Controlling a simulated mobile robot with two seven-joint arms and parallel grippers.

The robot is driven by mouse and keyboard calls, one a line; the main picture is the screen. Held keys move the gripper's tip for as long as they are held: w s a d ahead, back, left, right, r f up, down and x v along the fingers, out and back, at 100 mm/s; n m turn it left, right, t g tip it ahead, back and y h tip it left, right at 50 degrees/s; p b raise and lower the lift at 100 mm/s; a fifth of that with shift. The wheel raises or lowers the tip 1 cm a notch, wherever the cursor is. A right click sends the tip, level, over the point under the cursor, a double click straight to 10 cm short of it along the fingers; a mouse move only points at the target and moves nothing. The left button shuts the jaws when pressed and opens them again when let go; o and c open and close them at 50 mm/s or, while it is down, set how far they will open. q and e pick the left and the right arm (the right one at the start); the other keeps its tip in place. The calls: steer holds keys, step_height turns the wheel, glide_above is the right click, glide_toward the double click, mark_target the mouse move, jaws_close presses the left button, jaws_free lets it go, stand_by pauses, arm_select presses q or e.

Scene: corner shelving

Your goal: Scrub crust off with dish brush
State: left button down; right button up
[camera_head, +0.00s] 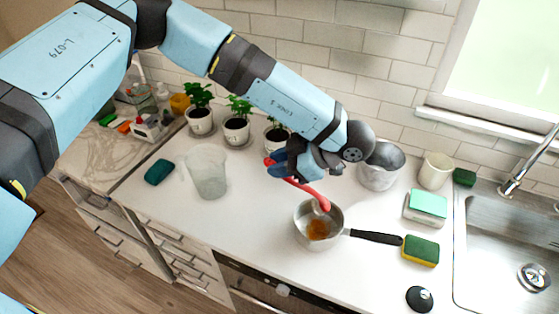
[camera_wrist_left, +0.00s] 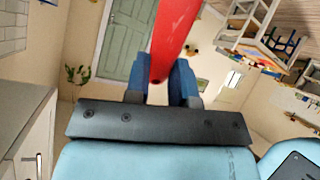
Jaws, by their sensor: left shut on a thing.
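A metal saucepan (camera_head: 299,233) with a black handle (camera_head: 376,237) sits on the white counter, its handle pointing right. Inside it, an orange-brown crust (camera_head: 317,229) shows on the bottom. My left gripper (camera_head: 275,167) is shut on the red handle of the dish brush (camera_head: 304,188), above and behind the pan. The brush slants down to the right and its head is over or in the pan; whether it touches the crust I cannot tell. In the left wrist view, the red handle (camera_wrist_left: 174,38) stands between the blue fingers (camera_wrist_left: 160,82). The right gripper is not in view.
A clear pitcher (camera_head: 207,174) stands left of the pan, and a metal pot (camera_head: 381,168) behind right. Sponges (camera_head: 421,250) lie near the sink (camera_head: 506,250). A black lid or knob (camera_head: 420,299) lies at front right. Potted plants (camera_head: 236,130) line the wall.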

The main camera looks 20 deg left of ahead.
arm_select(q)
step_height(320, 180, down, 7)
steer(key=b, duration=0.4)
stand_by(0.7)
steer(key=shift+f+b, duration=0.95)
steer(key=shift+f, duration=0.05)
stand_by(0.4)
